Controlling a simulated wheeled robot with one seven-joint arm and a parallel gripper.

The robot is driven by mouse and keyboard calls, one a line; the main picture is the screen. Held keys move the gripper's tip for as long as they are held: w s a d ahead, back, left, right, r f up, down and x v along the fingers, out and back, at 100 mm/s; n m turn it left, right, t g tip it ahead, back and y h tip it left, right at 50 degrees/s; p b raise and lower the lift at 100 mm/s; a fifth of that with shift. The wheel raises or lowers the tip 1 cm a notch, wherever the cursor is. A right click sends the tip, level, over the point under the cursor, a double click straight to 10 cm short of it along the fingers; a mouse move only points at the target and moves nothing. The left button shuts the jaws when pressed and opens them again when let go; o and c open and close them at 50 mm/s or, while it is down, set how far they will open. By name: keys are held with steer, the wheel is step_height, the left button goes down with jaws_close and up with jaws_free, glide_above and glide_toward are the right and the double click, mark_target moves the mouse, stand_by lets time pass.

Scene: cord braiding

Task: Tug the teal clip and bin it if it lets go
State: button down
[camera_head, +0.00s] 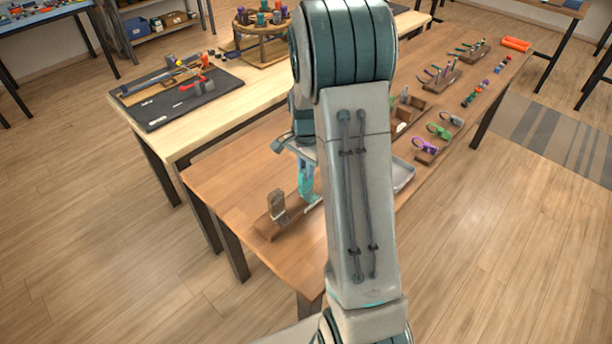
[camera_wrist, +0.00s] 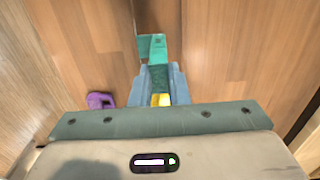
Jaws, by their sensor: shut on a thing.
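The teal clip (camera_wrist: 151,47) shows in the wrist view just beyond my fingertips, its far part sticking out from between them. My gripper (camera_wrist: 160,80) is shut on it. In the head view my gripper (camera_head: 305,180) is low over the near table, at a wooden block (camera_head: 268,228) carrying a grey metal bracket (camera_head: 278,204). My arm hides part of this spot, and I cannot tell whether the clip is still fixed to anything. No bin can be made out with certainty.
A shallow grey tray (camera_head: 404,175) lies right of my arm, partly hidden. Purple (camera_head: 425,146) and green (camera_head: 439,131) clips stand on wooden blocks farther along. A purple piece (camera_wrist: 98,100) is left of my gripper in the wrist view. The table's near left is bare.

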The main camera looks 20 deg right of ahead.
steer(key=shift+r+p, duration=1.9)
steer(key=shift+r, duration=1.05)
